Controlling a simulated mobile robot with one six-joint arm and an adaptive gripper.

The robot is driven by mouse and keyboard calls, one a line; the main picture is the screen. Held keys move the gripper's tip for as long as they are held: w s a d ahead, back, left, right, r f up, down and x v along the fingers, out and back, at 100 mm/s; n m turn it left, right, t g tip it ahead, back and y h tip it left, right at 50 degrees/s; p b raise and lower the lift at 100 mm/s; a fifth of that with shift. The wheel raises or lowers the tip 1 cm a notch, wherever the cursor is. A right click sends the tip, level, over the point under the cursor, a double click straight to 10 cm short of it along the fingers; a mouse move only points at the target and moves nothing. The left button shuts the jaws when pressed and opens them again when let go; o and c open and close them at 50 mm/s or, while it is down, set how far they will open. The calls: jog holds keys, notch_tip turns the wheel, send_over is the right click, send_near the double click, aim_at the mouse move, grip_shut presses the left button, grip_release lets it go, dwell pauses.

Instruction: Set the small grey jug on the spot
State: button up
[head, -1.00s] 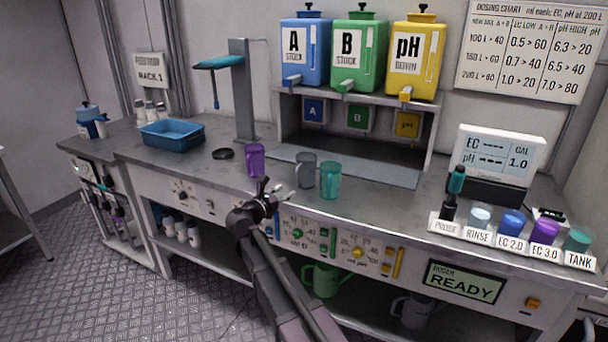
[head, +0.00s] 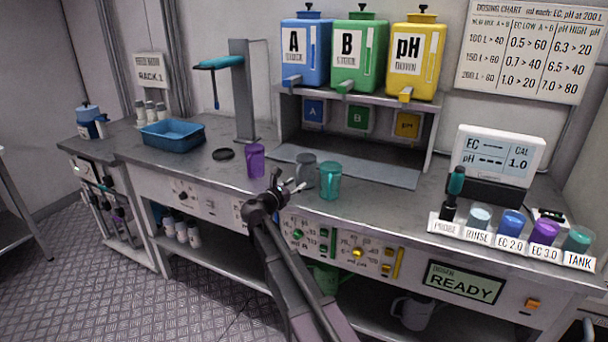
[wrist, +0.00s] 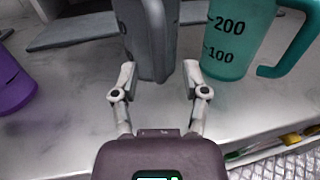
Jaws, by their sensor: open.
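The small grey jug (head: 306,172) stands upright on the bench between a purple cup and a teal jug. In the wrist view the grey jug (wrist: 150,38) is straight ahead, with its lower part just beyond and between my fingertips. My gripper (head: 285,188) is open and empty at the bench's front edge; its two fingers also show in the wrist view (wrist: 160,82). A dark round spot (head: 223,154) lies flat on the bench, left of the purple cup and near the blue tray. It is bare.
The teal jug (head: 330,181) stands close on the right of the grey jug, its handle facing right. The purple cup (head: 255,160) is on the left. A blue tray (head: 172,134) and a tap stand (head: 243,90) are farther left. Dosing bottles stand on a shelf behind.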

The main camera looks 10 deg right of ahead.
jog(key=shift+w+d, duration=0.45)
grip_shut()
dwell(0.3)
